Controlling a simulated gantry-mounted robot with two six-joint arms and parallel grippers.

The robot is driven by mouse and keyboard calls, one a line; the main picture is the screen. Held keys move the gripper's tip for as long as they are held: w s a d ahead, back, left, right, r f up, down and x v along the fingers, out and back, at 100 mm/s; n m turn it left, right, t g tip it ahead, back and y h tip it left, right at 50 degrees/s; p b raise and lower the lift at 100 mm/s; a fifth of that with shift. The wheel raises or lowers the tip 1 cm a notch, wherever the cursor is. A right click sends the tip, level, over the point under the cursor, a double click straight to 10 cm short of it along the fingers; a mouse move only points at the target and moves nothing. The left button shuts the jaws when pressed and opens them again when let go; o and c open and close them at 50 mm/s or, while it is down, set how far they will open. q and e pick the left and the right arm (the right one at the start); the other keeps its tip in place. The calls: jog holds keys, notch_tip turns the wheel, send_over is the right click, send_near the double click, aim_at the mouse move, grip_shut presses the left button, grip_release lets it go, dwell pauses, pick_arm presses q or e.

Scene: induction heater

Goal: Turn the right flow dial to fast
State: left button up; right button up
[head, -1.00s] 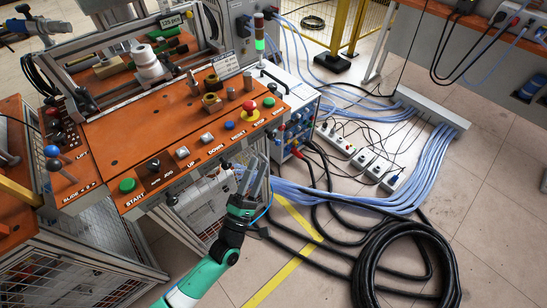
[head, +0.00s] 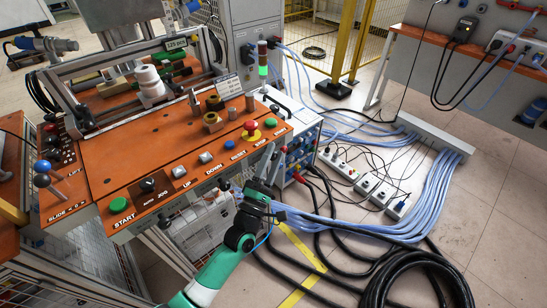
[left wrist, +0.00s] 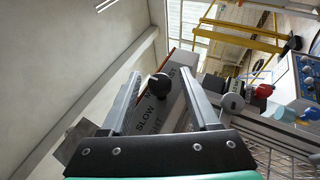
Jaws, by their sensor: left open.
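The flow dial is a round black knob (left wrist: 157,86) on a pale label plate (left wrist: 172,100) in the left wrist view. Part of another word, ending in HT, shows nearer the gripper. My left gripper (left wrist: 160,77) is open, one finger on each side of the knob. I cannot tell whether they touch it or which way it points. In the head view my left gripper (head: 265,163) is at the right front corner of the orange console (head: 150,160). The dial is hidden there. My right gripper is out of view.
Console buttons include a green start button (head: 118,204) and a red stop button (head: 251,126). A stack light (head: 262,60) stands behind. Thick black cables (head: 405,270), blue cables (head: 430,190) and a power strip (head: 365,180) lie on the floor to the right.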

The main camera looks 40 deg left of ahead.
pick_arm(q)
jog(key=shift+w, duration=0.15)
grip_shut()
jog(key=shift+r+p, duration=0.2)
jog(key=shift+p, duration=0.35)
jog(key=m+g+h+p, duration=0.1)
jog(key=g+p, duration=0.1)
jog(key=p, duration=0.5)
jog(key=r+m+g+h+p, duration=0.1)
jog(key=p, duration=0.7)
jog(key=shift+r+m+g+h, duration=0.3)
jog(key=shift+g, duration=0.1)
jog(key=g+p, duration=0.1)
jog(key=p, duration=0.3)
jog(key=m+g+p, duration=0.1)
jog(key=g+p, duration=0.1)
jog(key=p, duration=0.3)
jog(key=g+h+p, duration=0.1)
jog(key=p, duration=0.3)
jog(key=shift+f+m+p, duration=0.35)
jog(key=shift+f+m, duration=0.05)
jog(key=g+p, duration=0.1)
jog(key=f+g+p, duration=0.1)
jog(key=p, duration=0.1)
jog(key=shift+m, duration=0.3)
jog(key=shift+g, duration=0.3)
jog(key=shift+f+p, duration=0.1)
jog(key=shift+p, duration=0.2)
